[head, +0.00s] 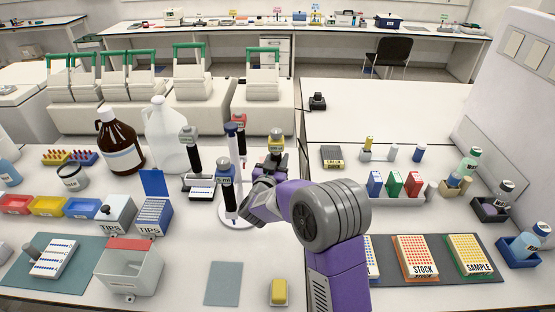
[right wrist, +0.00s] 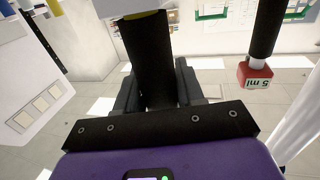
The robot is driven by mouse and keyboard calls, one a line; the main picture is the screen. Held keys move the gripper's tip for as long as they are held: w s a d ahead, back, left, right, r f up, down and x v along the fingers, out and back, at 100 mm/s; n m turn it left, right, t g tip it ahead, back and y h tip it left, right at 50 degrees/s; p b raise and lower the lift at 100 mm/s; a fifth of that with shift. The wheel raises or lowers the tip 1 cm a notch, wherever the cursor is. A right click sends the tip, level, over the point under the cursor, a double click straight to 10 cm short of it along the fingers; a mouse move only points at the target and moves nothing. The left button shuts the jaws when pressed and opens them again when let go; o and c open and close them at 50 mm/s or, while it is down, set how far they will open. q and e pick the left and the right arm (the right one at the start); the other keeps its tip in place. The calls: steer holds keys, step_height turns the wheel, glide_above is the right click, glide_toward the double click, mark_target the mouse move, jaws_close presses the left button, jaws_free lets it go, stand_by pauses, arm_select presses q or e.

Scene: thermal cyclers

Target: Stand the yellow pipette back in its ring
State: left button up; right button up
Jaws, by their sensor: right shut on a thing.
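The yellow pipette (head: 276,141) is upright in my right gripper (head: 275,168), its yellow-marked top above the fingers. In the right wrist view its black handle (right wrist: 150,60) stands between the two fingers of the right gripper (right wrist: 156,88), with a yellow band at the top edge. Its lower end is hidden behind my right arm. The pipette stand has a round white base (head: 231,222) just left of my right gripper, with a blue-marked pipette (head: 227,178) and others around it. I cannot make out the yellow pipette's ring. My left gripper is not in view.
A white jug (head: 162,135) and a brown bottle (head: 119,142) stand left of the stand. A tip box (head: 152,216) with a raised blue lid is in front of them. A red-marked 5 ml pipette (right wrist: 255,76) hangs close by in the right wrist view.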

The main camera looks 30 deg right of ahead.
steer(key=shift+f, duration=0.25)
steer(key=o, duration=0.7)
steer(key=shift+o, duration=0.2)
steer(key=v, duration=0.7)
steer(key=shift+s+a, duration=0.25)
steer(key=shift+a, duration=0.05)
steer(key=shift+r, duration=0.1)
